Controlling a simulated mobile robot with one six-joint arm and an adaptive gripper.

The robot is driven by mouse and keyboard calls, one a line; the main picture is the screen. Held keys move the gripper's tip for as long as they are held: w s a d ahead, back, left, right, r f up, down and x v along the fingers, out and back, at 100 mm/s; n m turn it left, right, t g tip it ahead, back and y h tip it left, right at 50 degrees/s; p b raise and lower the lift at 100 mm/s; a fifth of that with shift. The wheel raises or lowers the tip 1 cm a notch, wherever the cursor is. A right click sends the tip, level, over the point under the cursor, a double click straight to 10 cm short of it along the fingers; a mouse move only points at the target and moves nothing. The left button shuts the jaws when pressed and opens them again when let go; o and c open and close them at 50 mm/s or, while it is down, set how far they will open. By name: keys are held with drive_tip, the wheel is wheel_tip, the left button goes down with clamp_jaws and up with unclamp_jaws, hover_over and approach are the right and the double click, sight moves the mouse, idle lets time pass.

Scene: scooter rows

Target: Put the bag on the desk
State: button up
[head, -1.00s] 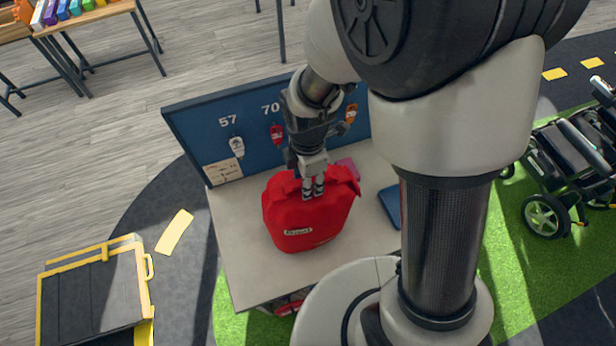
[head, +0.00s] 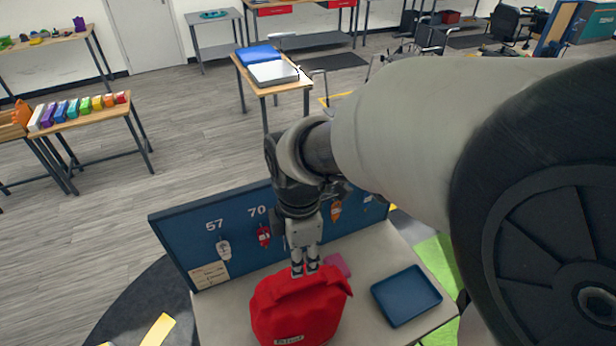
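The red bag (head: 300,312) stands upright on the light grey desk (head: 372,262), in front of the desk's blue back panel. The bottom of the bag is cut off by the lower picture edge. My gripper (head: 305,270) points down at the top rear edge of the bag. Its two fingers are a little apart, with no bag fabric visible between them. Whether the fingertips still touch the bag is hard to tell.
A dark blue tray (head: 406,296) and a pink item (head: 338,264) lie on the desk right of the bag. Key tags hang on the blue panel (head: 185,232) behind. My arm hides much of the right.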

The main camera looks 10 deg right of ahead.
drive_tip(key=s+d+r+m+t, duration=0.4)
drive_tip(key=s+d+r+m, duration=0.6)
drive_tip(key=m, duration=0.9)
drive_tip(key=shift+s+m, duration=0.3)
drive_tip(key=shift+s, duration=0.75)
drive_tip(key=shift+d+f, duration=0.1)
